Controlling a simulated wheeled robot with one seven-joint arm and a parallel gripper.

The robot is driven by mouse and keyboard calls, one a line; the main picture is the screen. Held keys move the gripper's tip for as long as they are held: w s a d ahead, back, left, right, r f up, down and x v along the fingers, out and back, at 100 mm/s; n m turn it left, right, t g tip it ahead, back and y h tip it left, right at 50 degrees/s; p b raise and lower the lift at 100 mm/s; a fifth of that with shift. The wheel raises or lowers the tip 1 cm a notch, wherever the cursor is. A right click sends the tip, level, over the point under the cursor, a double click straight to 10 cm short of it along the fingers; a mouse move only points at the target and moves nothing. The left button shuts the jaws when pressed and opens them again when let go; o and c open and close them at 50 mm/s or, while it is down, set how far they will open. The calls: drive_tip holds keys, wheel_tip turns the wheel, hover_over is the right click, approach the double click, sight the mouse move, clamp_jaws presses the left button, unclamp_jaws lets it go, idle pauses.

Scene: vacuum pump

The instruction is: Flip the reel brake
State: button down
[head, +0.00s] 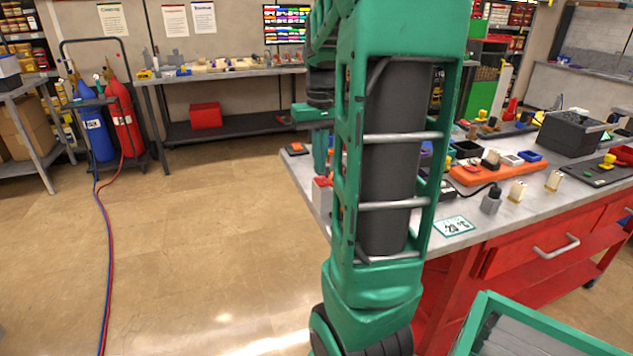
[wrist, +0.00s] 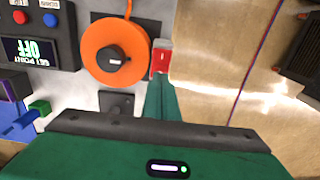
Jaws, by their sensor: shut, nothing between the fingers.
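In the wrist view an orange reel (wrist: 113,53) with a black hub lies on the bench, with an orange strip running up from it. Right beside it, at the bench edge, is a small red rocker in a white housing (wrist: 160,62), which looks like the reel brake. My gripper (wrist: 162,78) is shut and empty, its fingertips close to the near side of the red rocker; I cannot tell whether they touch. In the head view the red-and-white part (head: 322,185) shows at the bench corner, and my arm hides most of the reel.
In the wrist view a dark control box (wrist: 38,50) with a red and a blue button and a display stands left of the reel. A black bracket (wrist: 117,103) and blue and green parts (wrist: 22,120) are nearer. Right of the bench edge is open floor.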

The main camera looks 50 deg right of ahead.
sight(320, 178)
drive_tip(key=shift+r, duration=2.9)
drive_tip(key=shift+s+a, duration=0.1)
